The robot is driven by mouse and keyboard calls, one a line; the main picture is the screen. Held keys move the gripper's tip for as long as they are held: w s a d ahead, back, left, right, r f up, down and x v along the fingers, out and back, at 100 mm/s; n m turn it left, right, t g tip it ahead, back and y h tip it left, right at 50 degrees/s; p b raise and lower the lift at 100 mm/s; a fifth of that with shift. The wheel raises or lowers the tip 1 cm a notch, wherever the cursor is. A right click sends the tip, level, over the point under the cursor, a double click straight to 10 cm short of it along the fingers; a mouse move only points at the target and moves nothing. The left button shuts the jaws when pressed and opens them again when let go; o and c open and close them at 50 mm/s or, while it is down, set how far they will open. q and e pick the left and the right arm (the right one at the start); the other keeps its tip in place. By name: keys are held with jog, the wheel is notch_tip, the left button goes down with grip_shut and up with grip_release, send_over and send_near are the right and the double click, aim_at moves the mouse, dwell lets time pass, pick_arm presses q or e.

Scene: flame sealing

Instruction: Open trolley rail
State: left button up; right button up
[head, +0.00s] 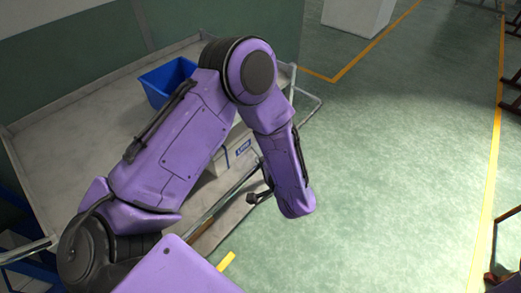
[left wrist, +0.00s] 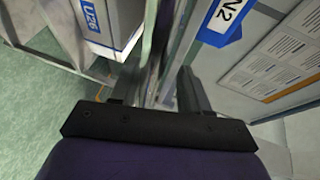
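The trolley (head: 75,125) is a flat-topped cart with a metal rail (head: 232,190) along its right side, partly hidden behind my left arm. In the head view, my left gripper (head: 258,197) is low beside this rail, mostly hidden by my forearm. In the left wrist view, the two dark fingers of the left gripper (left wrist: 160,92) stand apart. Grey metal bars (left wrist: 152,65) run through the gap between them in this picture; I cannot tell whether the fingers touch them. I do not clearly see my right gripper.
A blue bin (head: 165,80) stands on the trolley. A pale box with a blue label (head: 240,152) sits behind my left arm. The left wrist view shows a box labelled U26 (left wrist: 108,22) and printed sheets (left wrist: 272,60). Green floor (head: 400,160) is open to the right.

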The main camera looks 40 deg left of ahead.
pick_arm(q)
jog(key=b+v, duration=0.1)
jog(key=v, duration=0.9)
jog(key=shift+d, duration=0.2)
jog(key=shift+s, duration=0.15)
